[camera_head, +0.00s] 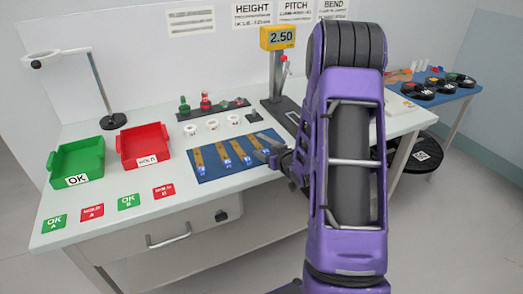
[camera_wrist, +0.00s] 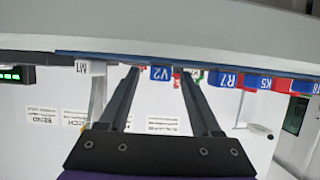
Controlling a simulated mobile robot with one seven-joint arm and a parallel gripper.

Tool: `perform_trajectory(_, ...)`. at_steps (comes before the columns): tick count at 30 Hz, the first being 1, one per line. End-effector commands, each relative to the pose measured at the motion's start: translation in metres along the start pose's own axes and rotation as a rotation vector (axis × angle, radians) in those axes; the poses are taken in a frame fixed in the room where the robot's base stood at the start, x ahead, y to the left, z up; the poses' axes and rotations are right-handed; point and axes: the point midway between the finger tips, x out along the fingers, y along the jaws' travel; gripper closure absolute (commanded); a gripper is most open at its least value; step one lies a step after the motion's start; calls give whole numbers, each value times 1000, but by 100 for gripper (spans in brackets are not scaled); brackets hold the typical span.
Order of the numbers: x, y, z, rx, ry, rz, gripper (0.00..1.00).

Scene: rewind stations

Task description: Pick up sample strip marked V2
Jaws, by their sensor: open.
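The V2 sample strip shows in the wrist view as a blue end tag (camera_wrist: 160,73) marked V2, between my fingers in the picture. In the head view the rightmost tan strip (camera_head: 265,139) on the blue mat (camera_head: 207,176) appears to be this one; its mark is too small to read there. My gripper (camera_head: 268,154) is open at the near end of that strip, partly covering it. The wrist view shows both fingers (camera_wrist: 161,80) apart, one on each side of the tag, with nothing held. I cannot tell whether they touch the strip.
Other strips marked R7 (camera_wrist: 228,79) and K5 (camera_wrist: 265,82) lie beside V2. A green tray (camera_head: 60,182), a red tray (camera_head: 128,160) and white rings (camera_head: 212,124) are on the table. A yellow height gauge (camera_head: 278,37) stands behind the mat.

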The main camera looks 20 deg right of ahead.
Motion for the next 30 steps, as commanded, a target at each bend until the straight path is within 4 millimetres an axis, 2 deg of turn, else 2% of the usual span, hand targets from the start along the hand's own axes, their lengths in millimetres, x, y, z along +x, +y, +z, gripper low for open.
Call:
perform_trajectory(5,0,0,0,0,0,0,35)
perform_trajectory(15,0,0,0,0,0,0,96)
perform_trajectory(16,0,0,0,0,0,0,100)
perform_trajectory(26,-1,0,-1,0,0,0,100)
perform_trajectory(30,-5,1,-12,-2,2,1,100)
